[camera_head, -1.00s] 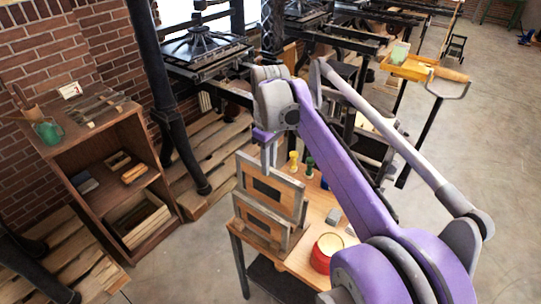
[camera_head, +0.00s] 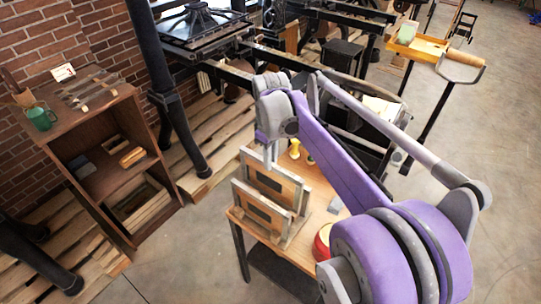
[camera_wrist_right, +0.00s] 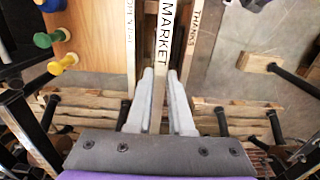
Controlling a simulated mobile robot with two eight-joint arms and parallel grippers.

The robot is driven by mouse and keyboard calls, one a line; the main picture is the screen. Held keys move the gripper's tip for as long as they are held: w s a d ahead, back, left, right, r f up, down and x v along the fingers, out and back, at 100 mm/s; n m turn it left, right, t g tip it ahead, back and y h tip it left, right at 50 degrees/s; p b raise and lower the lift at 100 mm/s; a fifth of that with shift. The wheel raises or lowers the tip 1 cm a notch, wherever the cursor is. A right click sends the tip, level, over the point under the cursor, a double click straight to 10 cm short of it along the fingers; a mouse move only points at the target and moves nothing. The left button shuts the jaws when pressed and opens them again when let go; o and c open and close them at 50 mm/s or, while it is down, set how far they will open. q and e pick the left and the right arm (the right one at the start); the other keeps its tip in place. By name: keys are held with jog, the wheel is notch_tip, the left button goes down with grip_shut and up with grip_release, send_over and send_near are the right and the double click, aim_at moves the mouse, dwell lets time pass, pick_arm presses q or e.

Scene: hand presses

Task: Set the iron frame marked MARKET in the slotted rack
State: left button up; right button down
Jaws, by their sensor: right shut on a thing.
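In the right wrist view my gripper (camera_wrist_right: 160,75) grips the bar marked MARKET (camera_wrist_right: 162,40). This bar lies between the THANKS bar (camera_wrist_right: 194,35) and another bar with hard-to-read letters (camera_wrist_right: 131,40), apart from both. In the head view another frame (camera_head: 262,211) stands upright in front and hides the held frame's lower part, and the held frame's top is higher. The rack is mostly hidden; whether the held frame touches its bottom cannot be told. My left gripper is not in view.
A brown shelf with a green mug (camera_head: 41,118) stands left. Dark presses (camera_head: 203,27) stand behind; open floor lies right.

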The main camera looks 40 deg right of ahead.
aim_at(271, 182)
jog(key=shift+f+b, duration=0.65)
jog(key=shift+f, duration=1)
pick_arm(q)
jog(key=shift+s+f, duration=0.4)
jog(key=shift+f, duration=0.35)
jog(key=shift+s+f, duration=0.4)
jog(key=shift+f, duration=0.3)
pick_arm(e)
jog(key=shift+f, duration=0.55)
jog(key=shift+s, duration=0.1)
pick_arm(q)
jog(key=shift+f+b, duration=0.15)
jog(key=shift+b, duration=0.15)
